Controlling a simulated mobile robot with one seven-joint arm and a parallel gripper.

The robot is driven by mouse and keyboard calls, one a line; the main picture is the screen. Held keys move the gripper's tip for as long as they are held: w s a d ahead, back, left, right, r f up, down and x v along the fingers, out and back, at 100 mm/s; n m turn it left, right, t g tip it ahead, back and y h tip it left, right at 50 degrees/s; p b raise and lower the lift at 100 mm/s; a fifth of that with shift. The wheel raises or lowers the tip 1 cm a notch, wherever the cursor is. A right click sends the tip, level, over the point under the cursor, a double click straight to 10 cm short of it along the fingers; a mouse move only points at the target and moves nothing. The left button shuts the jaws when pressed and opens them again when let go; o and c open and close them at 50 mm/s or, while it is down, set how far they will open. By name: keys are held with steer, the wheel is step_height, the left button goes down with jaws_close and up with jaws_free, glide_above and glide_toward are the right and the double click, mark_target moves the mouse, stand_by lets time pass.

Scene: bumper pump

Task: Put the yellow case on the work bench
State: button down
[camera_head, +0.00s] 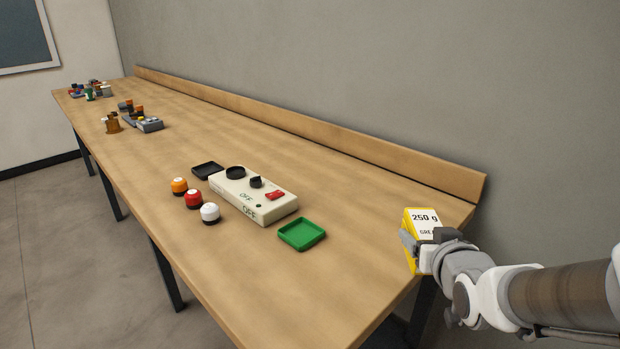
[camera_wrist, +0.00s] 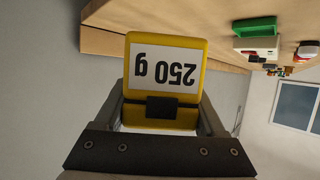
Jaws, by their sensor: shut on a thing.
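The yellow case (camera_head: 424,222) carries a white label reading "250 g". My gripper (camera_head: 424,250) is shut on it, beside the near right end of the wooden work bench (camera_head: 330,190). The case is upright in the head view; whether it overhangs or clears the bench edge is hard to tell. In the wrist view the case (camera_wrist: 165,70) fills the middle with its label upside down, between the fingers of my gripper (camera_wrist: 163,108). Part of the case's lower body is hidden by the gripper.
On the bench stand a white control box (camera_head: 253,195), a green tray (camera_head: 302,234), a black tray (camera_head: 207,170) and orange, red and white knobs (camera_head: 193,199). Other small items sit farther back. A raised ledge (camera_head: 310,130) runs along the wall. The bench's near right end is bare.

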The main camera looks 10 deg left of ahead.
steer(key=shift+w+r+y+b, duration=0.15)
steer(key=shift+r+y+b, duration=0.05)
steer(key=shift+y+b, duration=0.1)
steer(key=shift+w+a+n, duration=0.15)
steer(key=shift+n, duration=0.15)
steer(key=w+a+f+b, duration=0.1)
steer(key=w+a+f, duration=0.1)
steer(key=w, duration=0.1)
steer(key=w+a+f+b, duration=0.1)
steer(key=w+a+f, duration=0.1)
steer(key=w, duration=0.1)
steer(key=w+a+f, duration=0.2)
steer(key=w+f, duration=0.1)
steer(key=shift+w+a+b, duration=0.1)
steer(key=shift+a+b, duration=0.2)
steer(key=shift+b, duration=0.1)
steer(key=shift+f+b, duration=0.7)
steer(key=shift+f, duration=1.2)
steer(key=shift+f+b, duration=0.25)
steer(key=shift+b, duration=0.05)
jaws_free()
steer(key=shift+r, duration=0.1)
